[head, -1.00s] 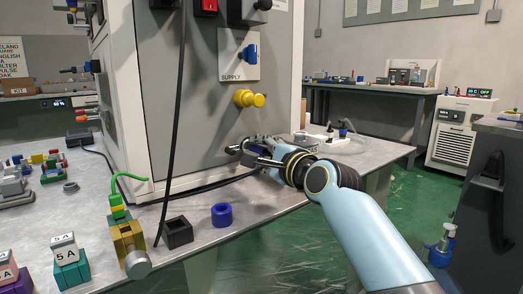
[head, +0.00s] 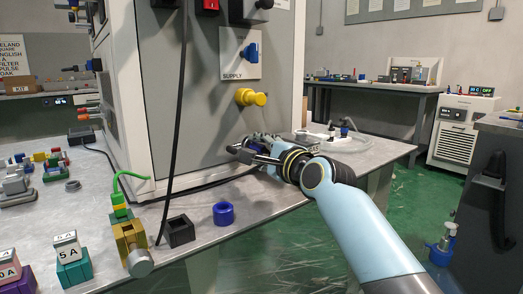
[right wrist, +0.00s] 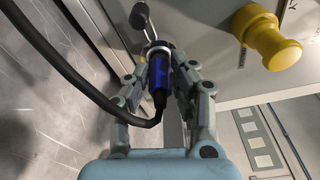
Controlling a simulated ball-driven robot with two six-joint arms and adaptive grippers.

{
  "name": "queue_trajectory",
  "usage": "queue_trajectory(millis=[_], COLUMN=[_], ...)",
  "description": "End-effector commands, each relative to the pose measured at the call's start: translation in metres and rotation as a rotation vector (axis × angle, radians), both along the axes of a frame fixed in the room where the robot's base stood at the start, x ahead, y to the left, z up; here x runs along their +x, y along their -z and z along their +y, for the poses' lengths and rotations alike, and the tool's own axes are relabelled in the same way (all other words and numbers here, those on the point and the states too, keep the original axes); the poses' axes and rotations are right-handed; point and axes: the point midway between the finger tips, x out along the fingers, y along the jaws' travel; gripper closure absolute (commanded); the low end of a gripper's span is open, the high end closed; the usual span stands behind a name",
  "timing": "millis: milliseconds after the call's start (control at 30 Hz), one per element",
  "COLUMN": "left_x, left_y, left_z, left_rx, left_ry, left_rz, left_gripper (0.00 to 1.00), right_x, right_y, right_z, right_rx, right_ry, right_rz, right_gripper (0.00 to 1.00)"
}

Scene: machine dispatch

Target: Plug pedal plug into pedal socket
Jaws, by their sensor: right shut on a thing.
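My right gripper (head: 243,151) is low in front of the grey cabinet panel, close to the tabletop. In the right wrist view the gripper (right wrist: 160,70) is shut on a blue plug (right wrist: 160,83) with a pale ring at its front end. A black cable (right wrist: 72,76) runs from the plug's rear and curves away to the left. My left gripper is out of view.
A yellow knob-like part (head: 250,97) sticks out of the cabinet (head: 215,120) above the gripper. A blue ring (head: 224,213), a black square holder (head: 179,231) and a brass block (head: 130,240) stand at the table's front.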

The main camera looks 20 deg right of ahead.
Motion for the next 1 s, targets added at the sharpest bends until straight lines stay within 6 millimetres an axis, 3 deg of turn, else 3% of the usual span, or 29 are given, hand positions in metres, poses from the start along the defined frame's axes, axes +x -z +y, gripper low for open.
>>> queue_trajectory(millis=[433,467,667,1000], left_x=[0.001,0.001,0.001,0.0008], left_y=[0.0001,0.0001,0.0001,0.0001], left_z=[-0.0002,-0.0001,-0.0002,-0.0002], left_rx=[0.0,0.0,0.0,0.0], left_ry=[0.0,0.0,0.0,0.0], left_rz=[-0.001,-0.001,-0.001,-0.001], left_gripper=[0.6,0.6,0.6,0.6], right_x=[0.0064,0.0064,0.0063,0.0061], right_y=[-0.0003,-0.0003,-0.0003,0.0002], right_z=[0.0024,0.0024,0.0023,0.0022], right_rx=[0.0,0.0,0.0,0.0], right_ry=[0.0,0.0,0.0,0.0], right_rz=[-0.001,-0.001,-0.001,0.0], right_gripper=[1.0,0.76,0.5,0.5])
